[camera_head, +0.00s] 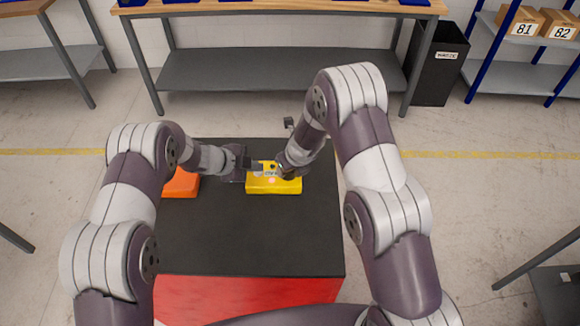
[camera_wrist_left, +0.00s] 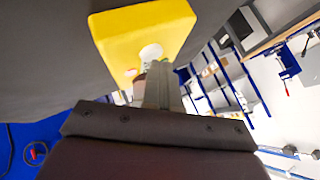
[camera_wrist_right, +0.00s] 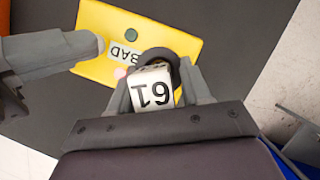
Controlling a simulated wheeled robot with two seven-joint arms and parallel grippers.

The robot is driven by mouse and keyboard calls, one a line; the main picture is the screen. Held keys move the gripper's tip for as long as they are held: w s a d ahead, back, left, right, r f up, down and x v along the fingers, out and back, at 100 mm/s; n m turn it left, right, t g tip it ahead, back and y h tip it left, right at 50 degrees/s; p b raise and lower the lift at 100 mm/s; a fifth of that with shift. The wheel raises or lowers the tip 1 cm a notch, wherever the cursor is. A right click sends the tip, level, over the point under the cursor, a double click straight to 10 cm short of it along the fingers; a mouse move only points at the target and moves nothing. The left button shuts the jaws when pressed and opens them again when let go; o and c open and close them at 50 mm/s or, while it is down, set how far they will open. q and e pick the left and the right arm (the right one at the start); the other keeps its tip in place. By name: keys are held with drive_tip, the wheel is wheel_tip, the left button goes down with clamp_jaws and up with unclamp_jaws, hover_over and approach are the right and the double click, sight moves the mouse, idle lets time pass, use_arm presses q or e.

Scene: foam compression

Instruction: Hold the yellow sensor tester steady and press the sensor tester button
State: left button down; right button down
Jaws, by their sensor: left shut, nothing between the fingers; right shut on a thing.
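The yellow sensor tester (camera_head: 274,186) lies on the dark top of the table. In the right wrist view it (camera_wrist_right: 95,22) shows a "BAD" label, a dark green round spot and a pale pink round spot. My left gripper (camera_head: 254,167) is shut and empty, reaching over the tester's left side. In the left wrist view its fingers (camera_wrist_left: 157,78) are close to a pale round button (camera_wrist_left: 150,52); contact is unclear.
An orange object (camera_head: 182,184) lies left of the tester, partly behind my left arm. The near part of the dark tabletop (camera_head: 250,240) is clear. A workbench (camera_head: 280,70), a black bin (camera_head: 437,70) and shelves with boxes stand farther back.

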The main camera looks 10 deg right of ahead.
sight(255, 174)
use_arm(q)
drive_tip(key=shift+r, duration=0.45)
wheel_tip(255, 174, up, 6)
idle(0.3)
idle(0.5)
use_arm(e)
drive_tip(key=shift+c, duration=2.2)
unclamp_jaws()
